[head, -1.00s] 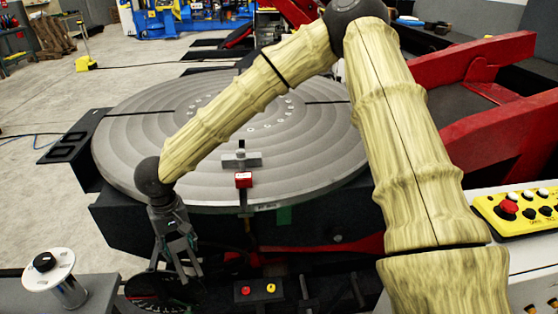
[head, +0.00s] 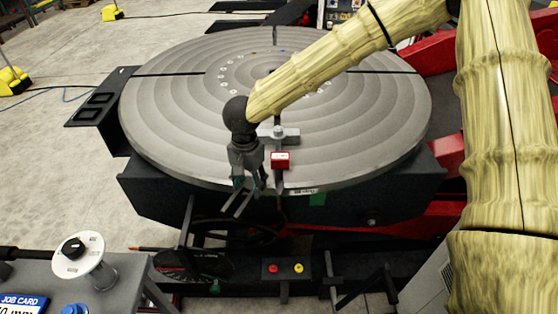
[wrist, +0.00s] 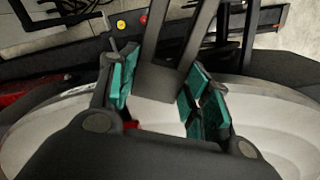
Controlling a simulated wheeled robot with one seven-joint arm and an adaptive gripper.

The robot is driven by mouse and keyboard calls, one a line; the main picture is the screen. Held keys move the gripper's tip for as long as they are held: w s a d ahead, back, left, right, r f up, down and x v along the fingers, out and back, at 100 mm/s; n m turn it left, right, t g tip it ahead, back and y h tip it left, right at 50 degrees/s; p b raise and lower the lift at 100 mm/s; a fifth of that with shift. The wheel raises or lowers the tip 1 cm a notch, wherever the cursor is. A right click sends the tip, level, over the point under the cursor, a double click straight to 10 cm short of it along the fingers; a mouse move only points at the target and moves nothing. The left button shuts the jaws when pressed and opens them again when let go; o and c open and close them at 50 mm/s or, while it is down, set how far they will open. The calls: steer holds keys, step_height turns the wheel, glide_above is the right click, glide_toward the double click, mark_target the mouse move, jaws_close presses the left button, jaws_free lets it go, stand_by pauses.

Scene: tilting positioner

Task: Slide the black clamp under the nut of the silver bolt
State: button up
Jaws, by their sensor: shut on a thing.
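My gripper (head: 249,182) hangs at the front edge of the round table, left of the red block. It is shut on the black clamp (head: 239,207), a dark fork with two prongs pointing down and outward. In the wrist view the clamp (wrist: 160,82) sits between the teal finger pads (wrist: 205,106), its prongs running to the top. The silver bolt (head: 277,121) stands upright near the table's front, with a grey piece around its foot. Its nut is too small to make out. The clamp is apart from the bolt.
The round grey table (head: 180,110) has radial slots and looks nearly level. A red block (head: 280,160) stands at its rim, just in front of the bolt. A button box (head: 285,268) and a post with a round white top (head: 79,255) are in front.

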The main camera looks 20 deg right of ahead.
steer(key=m, duration=0.2)
steer(key=d+r+m+p, duration=0.1)
steer(key=m, duration=0.1)
steer(key=d+m+p, duration=0.1)
steer(key=m, duration=0.2)
steer(key=shift+r, duration=0.25)
steer(key=m, duration=0.3)
steer(key=d+m+p, duration=0.1)
steer(key=shift+d+r, duration=0.1)
steer(key=shift+r, duration=0.2)
steer(key=d+r+m+p, duration=0.2)
steer(key=d+m+p, duration=0.3)
steer(key=m, duration=1.4)
steer(key=shift+d+r+m, duration=0.25)
steer(key=shift+m, duration=0.05)
steer(key=shift+s, duration=0.1)
steer(key=shift+r+p, duration=0.1)
steer(key=shift+p, duration=0.3)
steer(key=shift+w+d+f, duration=0.25)
steer(key=shift+w+f, duration=0.55)
steer(key=shift+w, duration=0.1)
steer(key=shift+w+d+f, duration=0.25)
steer(key=shift+w+f, duration=0.55)
steer(key=shift+w, duration=0.1)
